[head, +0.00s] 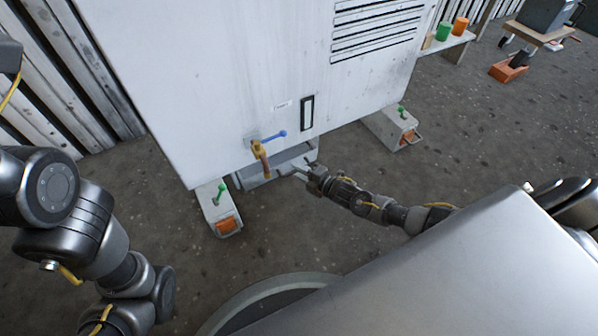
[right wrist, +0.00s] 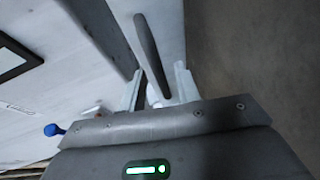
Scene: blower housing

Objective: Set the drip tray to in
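The grey drip tray (head: 258,180) shows low at the foot of the white housing (head: 250,80), under a brass tap (head: 260,152) with a blue lever. It sticks out a little from the housing; how far it runs underneath is hidden. My right gripper (head: 301,171) is at the tray's right front part. In the right wrist view its two fingers (right wrist: 158,88) are apart, with a dark bar (right wrist: 150,50), perhaps the tray's handle or lip, lying between them. I cannot tell whether they touch it. My left arm is at the left; its gripper is not visible.
Two pale feet with green knobs and orange ends flank the tray, left (head: 219,208) and right (head: 392,129). The blue lever (right wrist: 54,130) also shows in the right wrist view. A shelf with cups (head: 447,43) stands at back right. The floor in front is clear.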

